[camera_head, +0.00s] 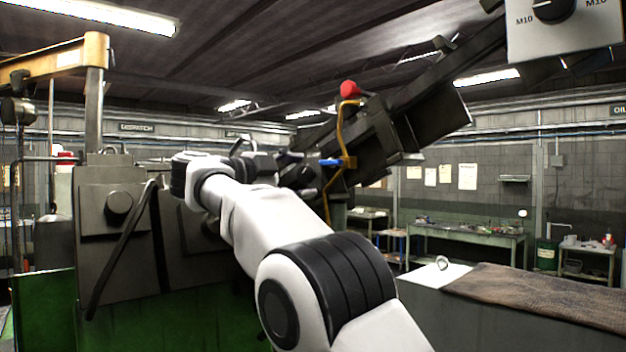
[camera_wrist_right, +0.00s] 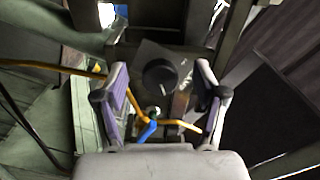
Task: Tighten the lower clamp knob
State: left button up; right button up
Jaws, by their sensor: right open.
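A black round knob (camera_wrist_right: 160,75) sits on a dark plate in the right wrist view, between and beyond the fingertips of my right gripper (camera_wrist_right: 162,97). The gripper is open, with one finger on each side of the picture and nothing between the pads that I can see gripped. I cannot tell from the label-free plate whether this is the lower clamp knob. In the head view my right gripper (camera_head: 298,172) is at the dark slanted machine part, and the knob is hidden there. My left gripper is not in view.
The blue lever (camera_wrist_right: 148,131) also shows low in the wrist view. A bench with a brown cloth (camera_head: 540,292) stands at right.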

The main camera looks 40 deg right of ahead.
jog(key=shift+s+r, duration=0.1)
jog(key=shift+s, duration=0.15)
jog(key=c, duration=0.8)
grip_shut()
jog(key=shift+r+n+p, duration=0.25)
jog(key=shift+n+p, duration=0.55)
jog(key=shift+p, duration=0.15)
jog(key=shift+n+p, duration=0.4)
jog(key=shift+n, duration=0.2)
jog(key=shift+f+n+b, duration=0.3)
jog(key=shift+f+n, duration=0.05)
jog(key=shift+n, duration=0.55)
jog(key=n, duration=0.6)
jog(key=shift+w+f+n, duration=0.15)
jog(key=shift+n, duration=0.15)
jog(key=o, duration=0.8)
grip_release()
jog(key=shift+a, duration=0.1)
